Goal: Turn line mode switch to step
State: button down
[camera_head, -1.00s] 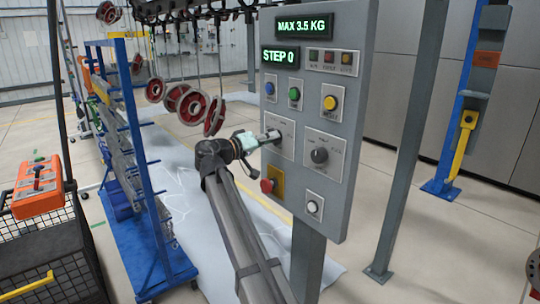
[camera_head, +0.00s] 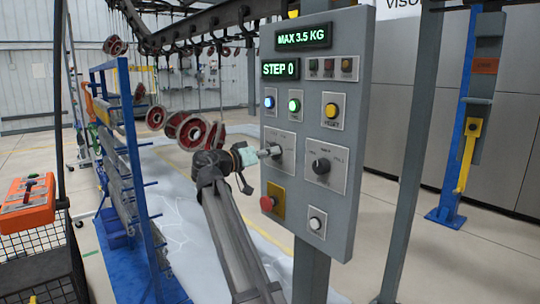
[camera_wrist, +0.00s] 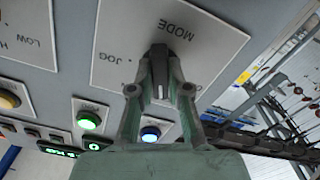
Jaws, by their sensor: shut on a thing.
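The mode switch is a dark knob (camera_wrist: 158,68) on a light plate (camera_wrist: 115,25) marked MODE and JOG, upside down in the wrist view. My gripper (camera_wrist: 160,92) is shut on the knob, with one finger on each side. The other position labels are hidden or unreadable, so I cannot tell which one the knob points to. In the head view, my gripper (camera_head: 268,153) reaches the switch plate (camera_head: 284,138) from the left, and its fingers cover most of the knob.
The grey control panel (camera_head: 345,215) also carries a second dark knob (camera_head: 320,166), a red button (camera_head: 267,203), a yellow button (camera_head: 331,111), a lit blue button (camera_head: 269,102) and a lit green button (camera_head: 294,105). The display (camera_head: 280,69) reads STEP 0. A blue rack (camera_head: 131,150) stands left.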

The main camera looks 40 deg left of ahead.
jog(key=c, duration=1.1)
grip_release()
jog(key=v, duration=1.2)
